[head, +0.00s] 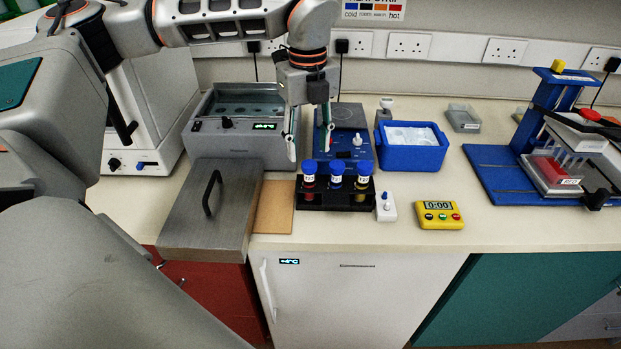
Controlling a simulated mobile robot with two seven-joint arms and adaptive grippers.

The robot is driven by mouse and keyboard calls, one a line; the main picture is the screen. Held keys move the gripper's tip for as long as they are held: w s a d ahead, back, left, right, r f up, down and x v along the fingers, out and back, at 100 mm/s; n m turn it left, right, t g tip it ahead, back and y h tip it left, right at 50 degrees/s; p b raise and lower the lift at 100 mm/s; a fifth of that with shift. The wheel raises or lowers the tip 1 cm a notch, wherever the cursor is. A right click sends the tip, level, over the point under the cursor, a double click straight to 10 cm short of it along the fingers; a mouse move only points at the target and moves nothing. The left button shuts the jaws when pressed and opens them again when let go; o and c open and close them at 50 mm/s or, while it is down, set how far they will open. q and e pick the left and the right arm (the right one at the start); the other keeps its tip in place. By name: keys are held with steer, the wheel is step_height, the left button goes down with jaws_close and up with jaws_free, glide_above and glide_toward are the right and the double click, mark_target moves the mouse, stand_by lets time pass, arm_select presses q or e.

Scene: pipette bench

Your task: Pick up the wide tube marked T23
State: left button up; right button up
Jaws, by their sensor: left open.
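Three wide tubes with blue caps stand upright in a black rack (335,203) near the front of the bench. The left tube (309,182) has red contents, the middle tube (335,182) looks dark, and the right tube (361,183) has yellowish contents. Each has a white label, too small to read surely, so I cannot tell which is T23. My left gripper (309,148) points down, open and empty, with its fingertips appearing just above and behind the left tube's cap. My right gripper is not in view.
A water bath (210,146) and its metal lid (185,215) are left of the rack. A blue hotplate (366,150) stands behind it. A small white switch box (387,211), yellow timer (440,216) and blue ice tub (408,158) are to the right.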

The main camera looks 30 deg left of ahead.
mark_target(309, 164)
arm_select(q)
steer(key=f, duration=0.3)
steer(key=shift+s+d+f+p, duration=0.2)
steer(key=shift+f+p, duration=0.1)
steer(key=shift+p, duration=0.05)
steer(key=shift+w+f, duration=0.1)
steer(key=shift+f, duration=0.5)
steer(key=c, duration=1.2)
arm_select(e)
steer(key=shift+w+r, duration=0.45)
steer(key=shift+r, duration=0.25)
arm_select(q)
steer(key=shift+r, duration=0.1)
